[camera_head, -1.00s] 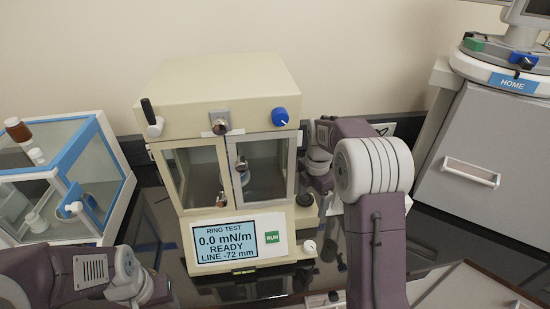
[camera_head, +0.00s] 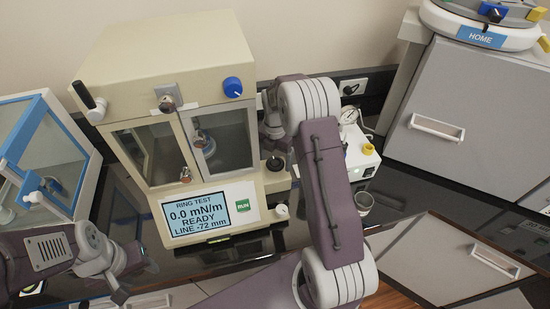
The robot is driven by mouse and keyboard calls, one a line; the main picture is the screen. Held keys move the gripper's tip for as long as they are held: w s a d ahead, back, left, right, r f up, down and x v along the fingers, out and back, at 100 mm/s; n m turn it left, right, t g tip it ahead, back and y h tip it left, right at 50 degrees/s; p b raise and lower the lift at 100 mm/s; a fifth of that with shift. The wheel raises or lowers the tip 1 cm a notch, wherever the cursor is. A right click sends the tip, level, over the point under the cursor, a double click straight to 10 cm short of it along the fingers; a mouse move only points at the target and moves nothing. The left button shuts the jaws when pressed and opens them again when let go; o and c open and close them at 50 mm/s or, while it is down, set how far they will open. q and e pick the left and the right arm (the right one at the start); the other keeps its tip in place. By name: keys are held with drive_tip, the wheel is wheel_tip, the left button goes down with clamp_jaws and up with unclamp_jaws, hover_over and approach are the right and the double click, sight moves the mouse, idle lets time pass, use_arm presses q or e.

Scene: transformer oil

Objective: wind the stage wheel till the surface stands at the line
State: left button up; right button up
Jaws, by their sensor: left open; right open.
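The cream ring-test instrument (camera_head: 165,60) stands left of centre, its display (camera_head: 198,213) reading 0.0 mN/m, READY, LINE -72 mm. Its glass doors (camera_head: 222,140) look shut; the liquid surface cannot be made out. A black knob (camera_head: 275,163) and a white knob (camera_head: 282,211) sit on its right side, and a blue knob (camera_head: 232,87) on the upper front; I cannot tell which is the stage wheel. My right gripper (camera_head: 274,138) is open by the instrument's right side, above the black knob, partly hidden by my arm. My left gripper (camera_head: 122,270) is open, low in front of the instrument.
A blue-framed glass case (camera_head: 52,150) stands at left. A small white device with a gauge (camera_head: 350,114) and a grey cup (camera_head: 364,200) are right of my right arm. A large grey cabinet (camera_head: 470,115) fills the right. The glossy dark bench (camera_head: 395,180) has some bare room there.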

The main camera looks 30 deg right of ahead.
drive_tip(key=shift+s+f, duration=0.1)
drive_tip(key=c, duration=1.4)
